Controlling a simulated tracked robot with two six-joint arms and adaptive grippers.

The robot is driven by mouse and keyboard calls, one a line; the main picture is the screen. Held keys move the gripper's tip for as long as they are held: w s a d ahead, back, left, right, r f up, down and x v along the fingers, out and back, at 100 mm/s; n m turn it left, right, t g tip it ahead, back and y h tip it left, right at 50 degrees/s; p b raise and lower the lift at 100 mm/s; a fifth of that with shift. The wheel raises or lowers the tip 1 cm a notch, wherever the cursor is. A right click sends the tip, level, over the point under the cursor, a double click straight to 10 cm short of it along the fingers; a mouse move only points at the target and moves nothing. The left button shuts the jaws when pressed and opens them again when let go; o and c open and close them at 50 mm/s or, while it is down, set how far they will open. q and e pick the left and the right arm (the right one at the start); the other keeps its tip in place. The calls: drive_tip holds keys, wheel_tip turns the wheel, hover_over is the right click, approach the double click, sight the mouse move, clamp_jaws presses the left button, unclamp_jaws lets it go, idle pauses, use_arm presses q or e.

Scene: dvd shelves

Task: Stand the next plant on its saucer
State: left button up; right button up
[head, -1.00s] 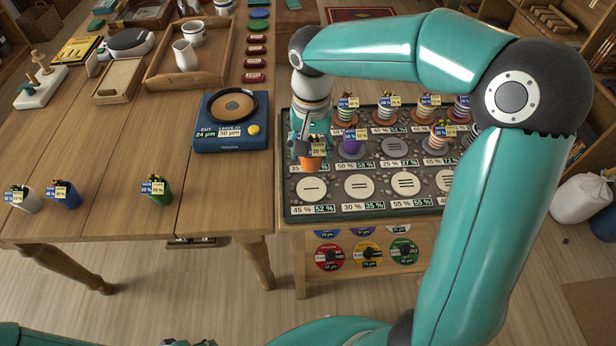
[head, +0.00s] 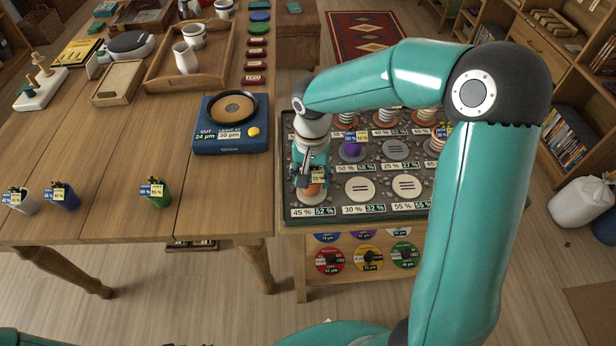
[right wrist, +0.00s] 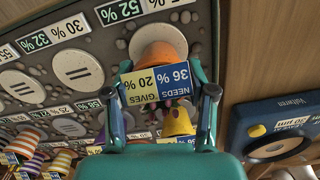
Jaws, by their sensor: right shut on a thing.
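My right gripper (head: 313,184) is shut on an orange pot (right wrist: 158,56) whose tag reads needs 36 %, gives 20 %. In the head view the pot (head: 314,190) is low over the front-left saucer, the one-bar saucer marked 45 % and 52 %. The pale saucer (right wrist: 150,36) shows behind the pot in the right wrist view. I cannot tell whether they touch. Free saucers with two bars (head: 360,188) and three bars (head: 407,186) lie to the right. White (head: 25,205), blue (head: 67,202) and green (head: 159,196) potted plants stand on the wooden table. My left gripper is out of view.
A purple pot (head: 352,151) stands close behind the gripper, right of it. Striped pots fill the back of the pebbled tray (head: 284,196). In the right wrist view a yellow pot (right wrist: 178,122) shows beyond the held one. A blue dial device (head: 229,140) is left of the tray.

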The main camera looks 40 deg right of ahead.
drive_tip(key=o, duration=1.3)
drive_tip(key=shift+r, duration=0.15)
wheel_tip(320, 180, up, 12)
drive_tip(key=shift+f+p, duration=0.1)
drive_tip(key=shift+p, duration=0.7)
drive_tip(key=shift+s, duration=0.1)
